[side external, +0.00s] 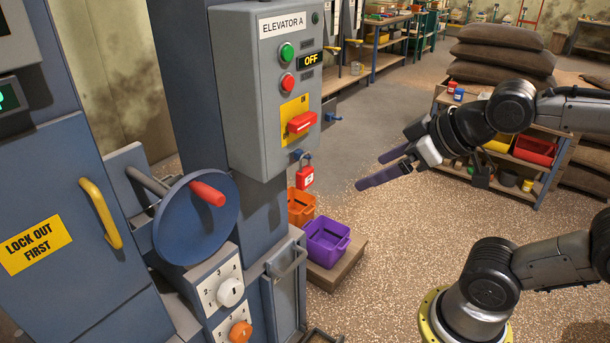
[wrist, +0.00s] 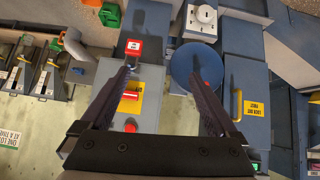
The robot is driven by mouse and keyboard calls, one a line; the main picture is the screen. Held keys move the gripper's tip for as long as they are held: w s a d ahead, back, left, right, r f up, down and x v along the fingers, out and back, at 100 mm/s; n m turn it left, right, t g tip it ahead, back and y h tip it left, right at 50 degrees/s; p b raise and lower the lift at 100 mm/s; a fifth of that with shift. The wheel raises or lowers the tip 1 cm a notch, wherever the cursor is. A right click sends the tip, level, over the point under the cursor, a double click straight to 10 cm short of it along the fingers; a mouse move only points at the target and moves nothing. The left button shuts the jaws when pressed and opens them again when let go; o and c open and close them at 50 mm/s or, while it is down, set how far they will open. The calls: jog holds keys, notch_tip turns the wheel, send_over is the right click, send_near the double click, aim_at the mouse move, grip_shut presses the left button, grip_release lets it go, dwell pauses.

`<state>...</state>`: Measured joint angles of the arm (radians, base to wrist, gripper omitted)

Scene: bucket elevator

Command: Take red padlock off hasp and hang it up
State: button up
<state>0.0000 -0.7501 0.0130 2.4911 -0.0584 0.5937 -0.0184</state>
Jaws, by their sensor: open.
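The red padlock (side external: 304,176) hangs by its shackle from a blue hasp (side external: 301,154) at the lower edge of the grey ELEVATOR A box (side external: 240,90). It has a pale label on its front. In the wrist view the padlock (wrist: 134,47) is beyond the tip of the left finger. My gripper (side external: 371,170) is open and empty, to the right of the padlock and apart from it. Its fingers (wrist: 160,75) also show in the wrist view, spread wide. A small blue peg (side external: 333,118) sticks out to the right of the box.
The box carries a red switch handle (side external: 302,122) on a yellow plate and an OFF sign (side external: 312,60). A blue handwheel (side external: 196,218) stands at left. An orange bin (side external: 300,207) and a purple bin (side external: 326,242) sit below the padlock. Open floor lies to the right.

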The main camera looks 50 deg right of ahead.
jog(key=w+d+r+n+t, duration=0.15)
jog(key=w+r+t, duration=0.3)
jog(key=w, duration=0.55)
jog(key=m+t, duration=0.2)
jog(key=t, duration=0.2)
send_near(309, 173)
jog(key=w, duration=0.3)
jog(key=w+f, duration=0.1)
jog(key=w, duration=0.2)
jog(key=shift+a+f, duration=0.1)
jog(key=shift+f, duration=0.05)
jog(key=shift+w+d+r, duration=0.1)
jog(key=shift+w+r, duration=0.15)
jog(key=shift+w, duration=1.05)
jog(key=shift+w+d+r, duration=0.1)
jog(key=shift+w+r, duration=0.1)
jog(key=shift+w, duration=1.15)
grip_shut()
